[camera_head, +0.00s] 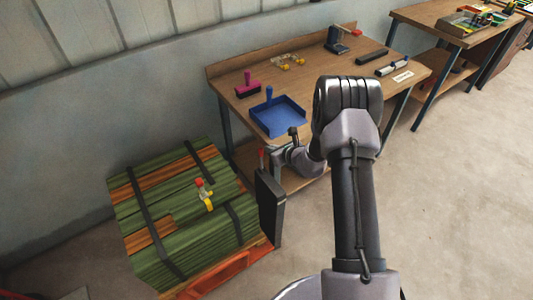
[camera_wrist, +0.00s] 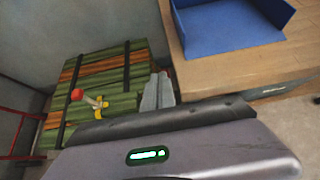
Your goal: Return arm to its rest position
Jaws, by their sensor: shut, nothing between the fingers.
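My arm (camera_head: 355,190) rises at the right of centre in the head view and bends down toward the gap between the workbench and the timber stack. My gripper (camera_wrist: 157,92) shows in the wrist view with its grey fingers together and nothing between them. In that view the fingers overlap the right edge of the timber stack (camera_wrist: 98,72), apparently apart from it. In the head view I cannot make out the fingertips.
The strapped green and brown timber stack lies on a red base (camera_head: 238,274), with a red-and-yellow fitting (camera_head: 205,195) on top. The wooden workbench (camera_head: 325,85) carries a blue dustpan (camera_head: 278,115), a pink brush (camera_head: 247,87) and small tools. Open floor (camera_head: 450,210) lies to the right.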

